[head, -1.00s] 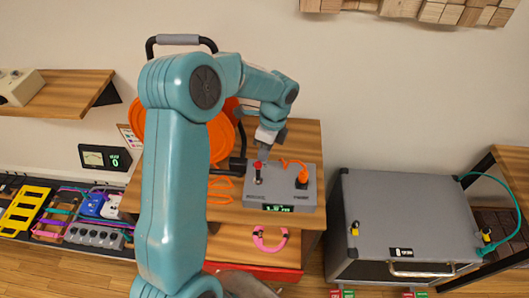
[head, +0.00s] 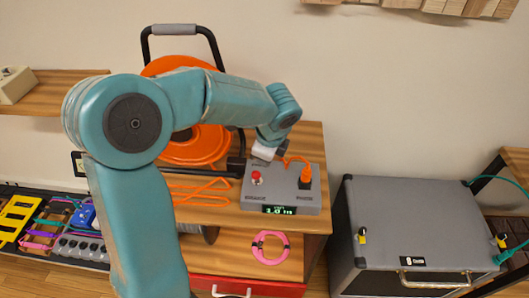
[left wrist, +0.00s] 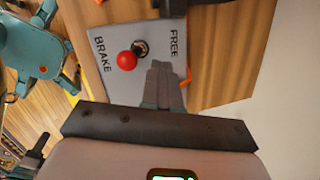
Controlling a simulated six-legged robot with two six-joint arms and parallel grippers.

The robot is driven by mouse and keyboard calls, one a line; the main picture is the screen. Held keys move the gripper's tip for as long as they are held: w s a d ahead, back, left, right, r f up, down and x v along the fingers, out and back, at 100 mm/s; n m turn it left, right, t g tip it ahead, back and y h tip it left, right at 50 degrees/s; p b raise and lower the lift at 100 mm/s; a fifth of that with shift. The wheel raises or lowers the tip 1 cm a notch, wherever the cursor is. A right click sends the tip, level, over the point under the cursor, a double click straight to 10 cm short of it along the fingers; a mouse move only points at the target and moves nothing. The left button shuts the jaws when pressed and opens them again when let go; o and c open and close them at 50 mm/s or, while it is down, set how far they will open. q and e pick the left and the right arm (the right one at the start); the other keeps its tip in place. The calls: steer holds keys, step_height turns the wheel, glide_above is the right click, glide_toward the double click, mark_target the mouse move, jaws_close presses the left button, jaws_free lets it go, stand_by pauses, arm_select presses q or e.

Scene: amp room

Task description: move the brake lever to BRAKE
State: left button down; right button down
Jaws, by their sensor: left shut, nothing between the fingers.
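The grey control box (head: 240,200) sits on the wooden shelf. Its brake lever (head: 256,177) has a red knob and a dark base. In the left wrist view the red knob (left wrist: 127,61) appears on the BRAKE-lettered side of its black base, away from the FREE lettering. My left gripper (head: 272,153) is shut and empty at the back edge of the box, beyond the lever. In the left wrist view its shut fingers (left wrist: 161,72) are beside the knob, on the FREE side, with a visible gap. My right gripper is not in view.
An orange plug with a cable (head: 305,175) stands on the box, right of the lever. An orange reel (head: 190,145) with a black frame is behind my left arm. A pink ring (head: 270,247) lies below. A grey case (head: 415,220) stands at the right.

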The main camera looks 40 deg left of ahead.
arm_select(q)
steer(key=w+d+p+v, duration=0.1)
steer(key=p+v, duration=0.3)
steer(key=v, duration=1)
steer(key=shift+s, duration=0.2)
stand_by(0.7)
steer(key=shift+s+d, duration=0.1)
steer(key=shift+d, duration=0.05)
